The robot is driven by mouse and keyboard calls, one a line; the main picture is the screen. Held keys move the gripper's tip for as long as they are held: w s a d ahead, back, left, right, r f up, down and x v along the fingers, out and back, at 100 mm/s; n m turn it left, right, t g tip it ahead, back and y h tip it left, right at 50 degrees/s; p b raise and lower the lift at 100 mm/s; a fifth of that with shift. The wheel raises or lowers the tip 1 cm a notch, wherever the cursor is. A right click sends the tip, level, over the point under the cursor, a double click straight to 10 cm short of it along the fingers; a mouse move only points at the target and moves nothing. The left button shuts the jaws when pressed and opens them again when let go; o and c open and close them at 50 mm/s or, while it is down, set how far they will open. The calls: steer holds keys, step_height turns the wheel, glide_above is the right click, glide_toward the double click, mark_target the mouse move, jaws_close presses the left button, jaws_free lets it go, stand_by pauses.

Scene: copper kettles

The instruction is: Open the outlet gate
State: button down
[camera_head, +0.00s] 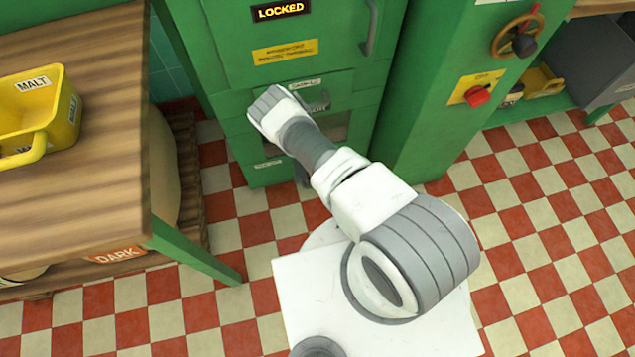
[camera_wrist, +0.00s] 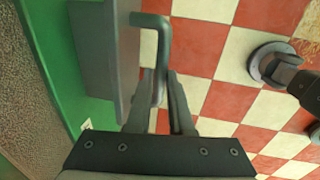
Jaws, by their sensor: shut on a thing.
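The green cabinet (camera_head: 225,110) stands ahead of me in the head view, with a small white label above a grey part (camera_head: 318,100) on its front, partly hidden by my arm. In the wrist view, a grey bent handle (camera_wrist: 152,22) stands out beside a grey plate (camera_wrist: 97,45) on the green front. My gripper (camera_wrist: 160,76) is shut on the handle's bar, with one finger on each side. Its fingers are hidden in the head view. I cannot tell whether the gate is open.
A lit "LOCKED" sign (camera_head: 281,11) is on the cabinet above. A green column to the right carries a red switch (camera_head: 478,95) and a handwheel (camera_head: 518,36). A wooden table (camera_head: 105,130) with a yellow malt bin (camera_head: 60,110) is at left. Checkered floor (camera_head: 500,220) lies clear at right.

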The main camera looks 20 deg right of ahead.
steer(key=c, duration=0.8)
jaws_free()
steer(key=s+r+p, duration=0.3)
steer(key=r+p, duration=0.4)
steer(key=r, duration=1)
steer(key=shift+s, duration=0.1)
